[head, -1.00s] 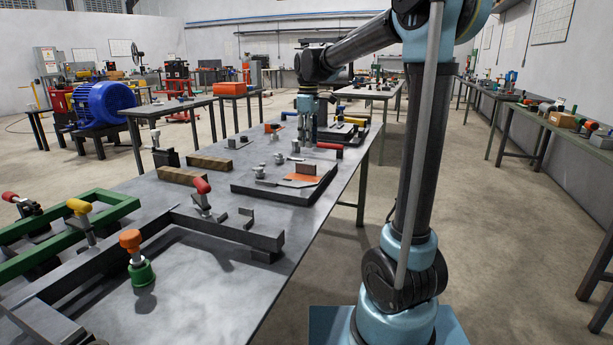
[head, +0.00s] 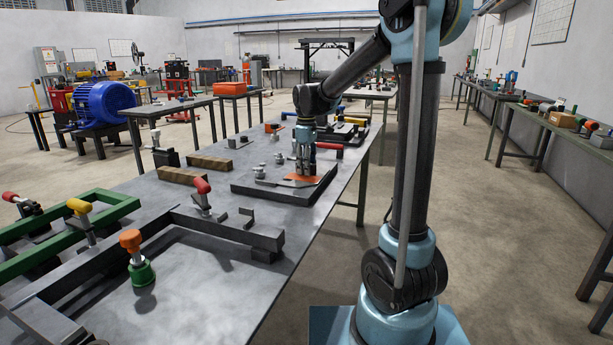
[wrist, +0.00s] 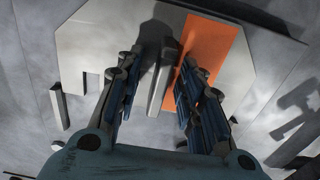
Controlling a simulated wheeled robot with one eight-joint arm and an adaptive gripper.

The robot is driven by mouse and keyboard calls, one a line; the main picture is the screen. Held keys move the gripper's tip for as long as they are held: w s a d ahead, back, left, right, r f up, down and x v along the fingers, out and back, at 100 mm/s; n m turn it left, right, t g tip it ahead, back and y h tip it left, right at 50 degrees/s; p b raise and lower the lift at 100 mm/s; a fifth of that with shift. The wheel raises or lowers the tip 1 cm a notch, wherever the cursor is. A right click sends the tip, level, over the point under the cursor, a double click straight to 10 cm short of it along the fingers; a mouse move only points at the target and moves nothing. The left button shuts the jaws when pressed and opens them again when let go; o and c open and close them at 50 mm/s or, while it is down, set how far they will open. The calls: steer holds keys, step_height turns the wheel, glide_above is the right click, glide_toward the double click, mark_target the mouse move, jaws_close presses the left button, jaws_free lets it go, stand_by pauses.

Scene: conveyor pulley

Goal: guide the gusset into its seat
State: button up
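In the wrist view the gusset, a narrow grey upright piece (wrist: 158,88), stands between the two fingers of my gripper (wrist: 162,62). The fingers are apart, with a gap visible on each side of the piece. An orange patch (wrist: 212,55) lies just right of it on a pale, angular plate (wrist: 90,42). In the head view my gripper (head: 304,168) points down over the dark fixture base (head: 272,194) and hides most of the upright piece. The orange patch (head: 325,177) shows beside the fingers. I cannot make out the seat clearly.
A red-handled clamp (head: 202,190) and a dark bar frame (head: 225,228) are nearer on the table. Wooden blocks (head: 210,162) lie to the left. The table's right edge is close by.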

jaws_close()
steer(key=shift+r, duration=0.1)
stand_by(0.4)
steer(key=shift+r, duration=4.9)
steer(key=shift+f, duration=0.15)
steer(key=shift+w+a+f, duration=0.1)
steer(key=shift+a+f, duration=0.05)
steer(key=shift+f, duration=1.6)
steer(key=shift+w+a+f, duration=0.1)
steer(key=shift+a+f, duration=0.05)
steer(key=shift+f, duration=1.55)
